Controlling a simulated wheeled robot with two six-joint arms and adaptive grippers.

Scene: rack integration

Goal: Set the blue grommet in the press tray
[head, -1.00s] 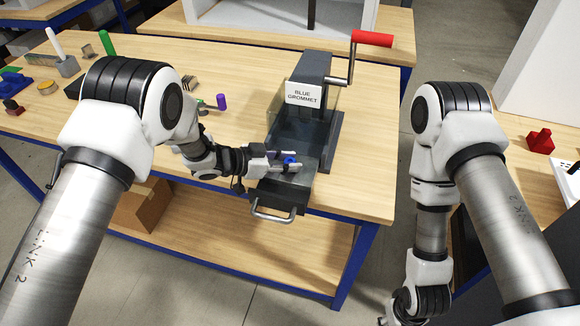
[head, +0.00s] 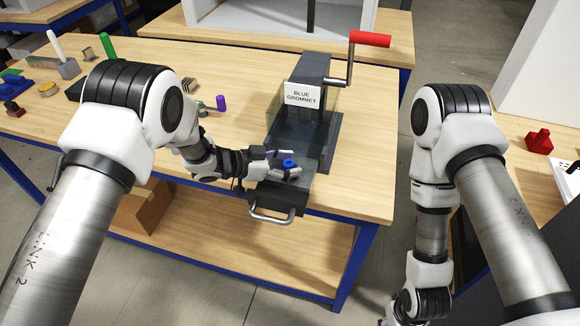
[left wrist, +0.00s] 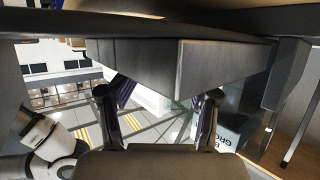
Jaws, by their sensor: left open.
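The blue grommet (head: 289,163) is a small blue ring at the drawn-out tray (head: 272,198) of the dark grey press (head: 309,72), which has a "BLUE GROMMET" label. My left gripper (head: 287,164) is open over the tray, one finger on either side of the grommet. I cannot tell whether the grommet touches the tray floor or a finger. The left wrist view shows the two spread fingers (left wrist: 158,108) below a large grey surface; the grommet does not show there. My right arm hangs at the right, its gripper out of view.
The press has a crank with a red handle (head: 370,39) and a metal pull handle (head: 272,215) at the tray front. A purple-topped item (head: 221,103) lies left of the press. A red part (head: 539,141) is on the right table. Bare wood lies right of the press.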

